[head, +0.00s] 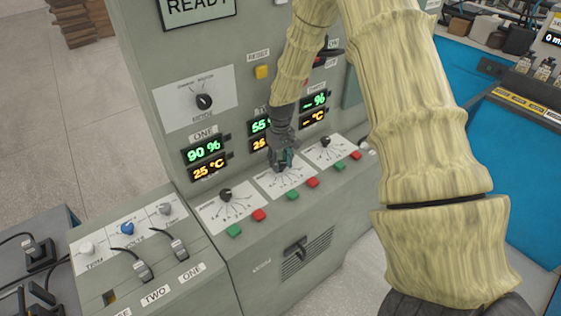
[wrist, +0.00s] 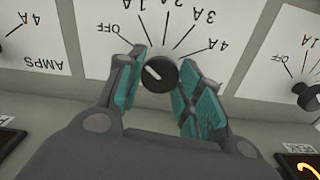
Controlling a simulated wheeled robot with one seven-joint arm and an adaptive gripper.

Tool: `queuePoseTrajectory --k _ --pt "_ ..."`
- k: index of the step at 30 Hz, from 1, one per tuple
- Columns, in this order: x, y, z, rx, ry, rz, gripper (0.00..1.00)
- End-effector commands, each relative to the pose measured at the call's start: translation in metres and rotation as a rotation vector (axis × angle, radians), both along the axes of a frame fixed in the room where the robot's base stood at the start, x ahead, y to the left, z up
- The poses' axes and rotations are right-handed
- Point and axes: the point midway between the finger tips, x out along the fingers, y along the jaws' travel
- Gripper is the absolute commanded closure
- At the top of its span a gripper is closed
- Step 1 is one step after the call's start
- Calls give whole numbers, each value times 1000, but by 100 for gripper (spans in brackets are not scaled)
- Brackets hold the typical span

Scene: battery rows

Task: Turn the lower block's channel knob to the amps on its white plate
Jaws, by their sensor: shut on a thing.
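My gripper (wrist: 160,82) is shut on a round black channel knob (wrist: 160,74) on the middle white dial plate (wrist: 205,75) of the grey console. In the wrist view the teal fingers sit on both sides of the knob. Its white mark points up and left, roughly towards OFF. The dial markings appear inverted, with OFF at left and 1A, 3A and 4A legible. In the head view the gripper (head: 281,158) covers most of this knob. The display above it (head: 260,125) reads about 55 %, partly hidden by my arm. No separate plate stating amps is identifiable.
Similar knobs stand left (head: 225,194) and right (head: 325,141), with green and red buttons in front. Display ONE (head: 205,155) reads 90 % and 25 °C; the right display (head: 315,102) shows dashes. A MODE knob (head: 204,101) and yellow RESET button (head: 262,72) are on the upright panel.

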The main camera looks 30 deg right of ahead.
Motion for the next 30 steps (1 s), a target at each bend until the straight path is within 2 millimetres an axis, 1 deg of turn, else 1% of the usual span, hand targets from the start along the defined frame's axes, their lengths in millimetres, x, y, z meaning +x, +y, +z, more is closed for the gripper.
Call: queuePoseTrajectory --k 18,24,30 --pt "1 0 1 -3 -2 -557 88" --pt "1 0 1 -2 -2 -711 88" --pt "1 -1 1 -2 -3 -820 88"
